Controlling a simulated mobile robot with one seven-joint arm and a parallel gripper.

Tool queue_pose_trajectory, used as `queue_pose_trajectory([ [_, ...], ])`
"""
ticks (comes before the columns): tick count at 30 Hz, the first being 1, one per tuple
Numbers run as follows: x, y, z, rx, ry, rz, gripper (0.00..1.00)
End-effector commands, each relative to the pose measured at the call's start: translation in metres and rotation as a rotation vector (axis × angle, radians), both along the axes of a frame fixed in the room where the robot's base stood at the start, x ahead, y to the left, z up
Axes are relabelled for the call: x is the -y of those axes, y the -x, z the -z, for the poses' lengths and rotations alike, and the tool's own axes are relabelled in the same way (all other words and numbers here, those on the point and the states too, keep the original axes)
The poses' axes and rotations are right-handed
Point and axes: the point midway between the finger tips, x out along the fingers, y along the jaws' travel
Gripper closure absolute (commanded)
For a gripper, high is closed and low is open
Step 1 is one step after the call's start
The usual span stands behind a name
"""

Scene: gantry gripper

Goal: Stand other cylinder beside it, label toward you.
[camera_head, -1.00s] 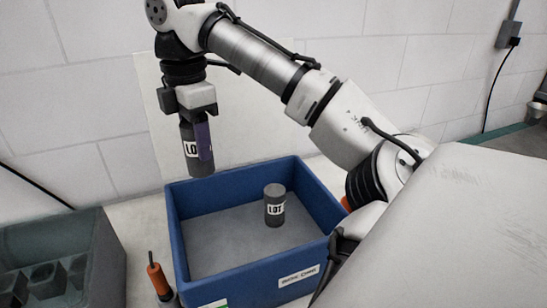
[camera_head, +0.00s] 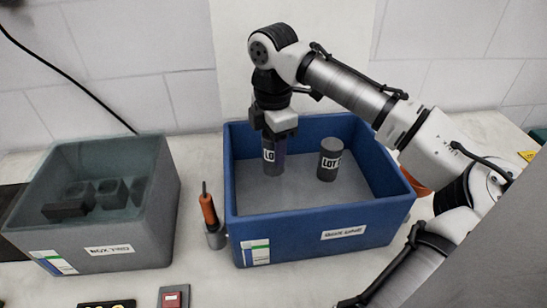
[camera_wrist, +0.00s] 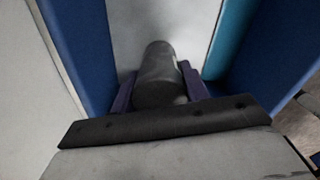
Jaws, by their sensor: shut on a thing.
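A dark grey cylinder (camera_head: 330,159) with a white "LOT" label stands upright in the blue bin (camera_head: 316,246), right of its middle. Its label faces the head camera, turned a little to the right. My gripper (camera_head: 276,146) is shut on the other dark cylinder (camera_head: 272,158), which hangs upright inside the bin to the left of the standing one, with a gap between them. Part of its white label shows on its left side; a finger covers the rest. In the wrist view the held cylinder (camera_wrist: 158,72) sits between the two purple fingers. I cannot tell whether its base touches the bin floor.
A grey bin (camera_head: 108,249) with several dark blocks stands at the left. An orange-handled tool (camera_head: 208,211) stands upright close to the blue bin's left wall. Small items, one a dark red-topped block (camera_head: 173,298), lie at the front. The bin floor right of the standing cylinder is clear.

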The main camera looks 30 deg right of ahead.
Motion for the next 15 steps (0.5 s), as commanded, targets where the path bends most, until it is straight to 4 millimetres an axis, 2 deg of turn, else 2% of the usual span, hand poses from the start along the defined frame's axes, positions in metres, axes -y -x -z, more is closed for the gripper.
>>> queue_pose_trajectory([
  [9,0.000,0.000,0.035,0.000,0.001,0.000,0.92],
  [15,0.000,0.000,0.040,0.002,0.001,0.000,0.92],
])
